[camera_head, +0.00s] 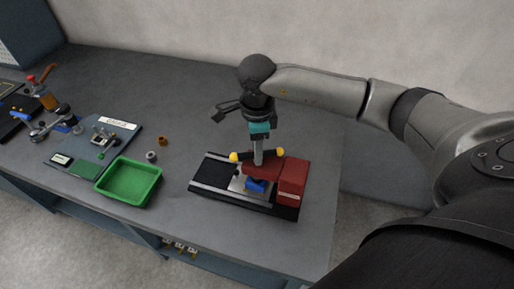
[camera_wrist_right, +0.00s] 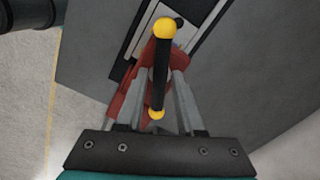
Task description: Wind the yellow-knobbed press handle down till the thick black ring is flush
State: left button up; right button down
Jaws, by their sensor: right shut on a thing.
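The press (camera_head: 291,180) has a red body on a black base on the bench's right part. Its black handle bar (camera_wrist_right: 161,69) has yellow knobs; both ends show in the head view, the left knob (camera_head: 234,157) and the right knob (camera_head: 280,152). My right gripper (camera_head: 258,160) comes down from above and is shut on the handle between the knobs. In the right wrist view its two fingers (camera_wrist_right: 158,100) flank the bar. A blue part (camera_head: 256,185) sits under the press head. I cannot make out the thick black ring. My left gripper is not in view.
A green tray (camera_head: 129,183) stands left of the press. A small grey ring (camera_head: 151,156) and a copper-coloured coil (camera_head: 162,141) lie behind it. A board with a small device (camera_head: 105,137) and other tools lie further left. Bare bench lies behind the press.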

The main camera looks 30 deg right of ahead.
jog(key=c, duration=0.8)
grip_release()
jog(key=shift+r+p, duration=2.35)
jog(key=shift+r, duration=1.15)
